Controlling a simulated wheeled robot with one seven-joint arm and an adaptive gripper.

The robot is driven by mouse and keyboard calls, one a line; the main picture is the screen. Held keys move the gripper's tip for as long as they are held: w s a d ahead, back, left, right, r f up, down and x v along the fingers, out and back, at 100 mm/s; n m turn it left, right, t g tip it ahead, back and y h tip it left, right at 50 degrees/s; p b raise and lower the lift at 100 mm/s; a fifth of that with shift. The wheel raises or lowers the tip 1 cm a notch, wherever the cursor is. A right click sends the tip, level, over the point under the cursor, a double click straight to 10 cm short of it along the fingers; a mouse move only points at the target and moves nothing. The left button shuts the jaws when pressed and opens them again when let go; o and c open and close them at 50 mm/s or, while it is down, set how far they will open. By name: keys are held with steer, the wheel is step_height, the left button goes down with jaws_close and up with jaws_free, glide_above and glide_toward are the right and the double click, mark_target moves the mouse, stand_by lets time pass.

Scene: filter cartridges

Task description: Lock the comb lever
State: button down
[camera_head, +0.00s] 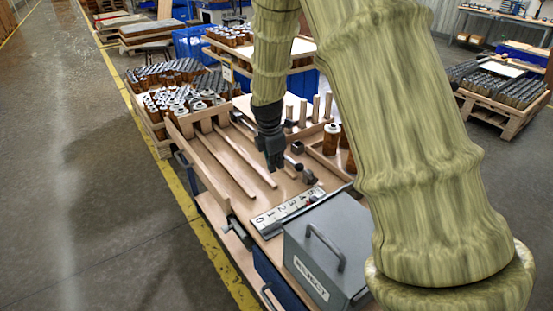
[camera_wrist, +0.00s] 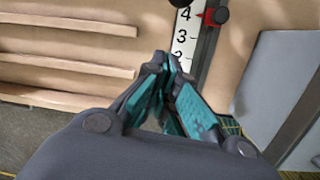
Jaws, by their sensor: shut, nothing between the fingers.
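My gripper (camera_head: 275,166) points down over the wooden bench, its fingers shut and empty. In the wrist view the fingertips (camera_wrist: 166,62) meet beside the numbered scale (camera_wrist: 184,42), near its 2 and 3; whether they touch anything is unclear. The scale strip (camera_head: 290,208) lies in front of the gripper in the head view. A dark knob (camera_head: 309,177) stands near its far end. I cannot tell which part is the comb lever.
Long wooden slats (camera_head: 236,155) form lanes left of my gripper. A grey lidded box labelled REJECT (camera_head: 335,240) stands at the near right of the bench. Amber cartridges (camera_head: 331,138) and upright wooden pegs stand behind. Loaded pallets stand around; the floor at left is clear.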

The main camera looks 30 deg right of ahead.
steer(key=d+f+p, duration=0.2)
steer(key=d+f, duration=0.2)
steer(key=shift+d+f, duration=0.3)
steer(key=shift+f, duration=0.05)
stand_by(0.5)
steer(key=shift+r, duration=0.1)
